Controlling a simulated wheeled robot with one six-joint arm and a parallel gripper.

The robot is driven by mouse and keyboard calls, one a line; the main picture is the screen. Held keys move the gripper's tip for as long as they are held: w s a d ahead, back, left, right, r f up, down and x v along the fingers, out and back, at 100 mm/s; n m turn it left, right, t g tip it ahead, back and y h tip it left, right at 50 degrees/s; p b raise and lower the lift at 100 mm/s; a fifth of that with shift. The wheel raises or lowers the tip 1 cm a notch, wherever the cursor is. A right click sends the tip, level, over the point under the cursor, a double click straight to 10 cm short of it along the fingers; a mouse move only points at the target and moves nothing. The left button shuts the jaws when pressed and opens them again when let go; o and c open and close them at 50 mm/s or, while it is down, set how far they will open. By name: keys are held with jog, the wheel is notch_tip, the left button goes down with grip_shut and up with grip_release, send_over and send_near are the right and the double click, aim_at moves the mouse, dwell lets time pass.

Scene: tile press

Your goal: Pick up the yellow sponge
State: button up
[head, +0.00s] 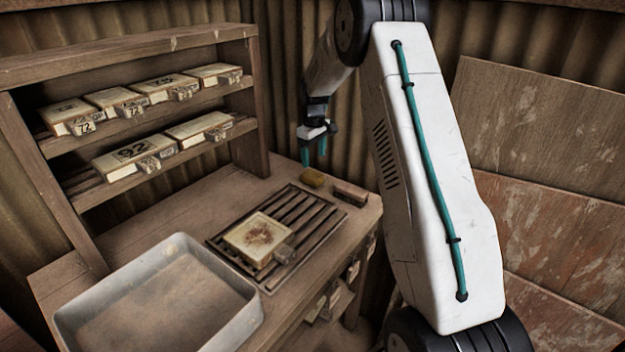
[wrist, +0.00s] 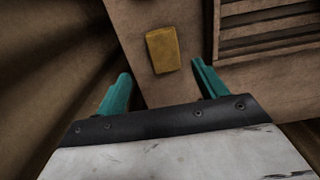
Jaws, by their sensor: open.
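The yellow sponge (head: 312,177) is a small block lying flat on the wooden bench, near its back corner. It also shows in the wrist view (wrist: 163,50), ahead of and between the two teal fingers. My gripper (head: 314,152) is open and empty, with its fingers pointing down above the bench, close to the sponge and slightly above it. In the wrist view my gripper (wrist: 160,88) has its fingers wide apart, and the sponge lies beyond their tips, not touching them.
A brown block (head: 350,194) lies just right of the sponge. A slatted rack (head: 290,240) holds a stained tile mould (head: 258,238). A grey metal basin (head: 240,325) stands at the front. Wooden shelves (head: 150,45) with several numbered moulds stand at the back left. A corrugated wall is behind.

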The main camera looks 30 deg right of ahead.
aim_at(312, 174)
notch_tip(312, 174, down, 3)
jog(key=f, duration=0.5)
jog(key=shift+s+a, duration=0.1)
jog(key=shift+a, duration=0.25)
jog(key=c, duration=1.1)
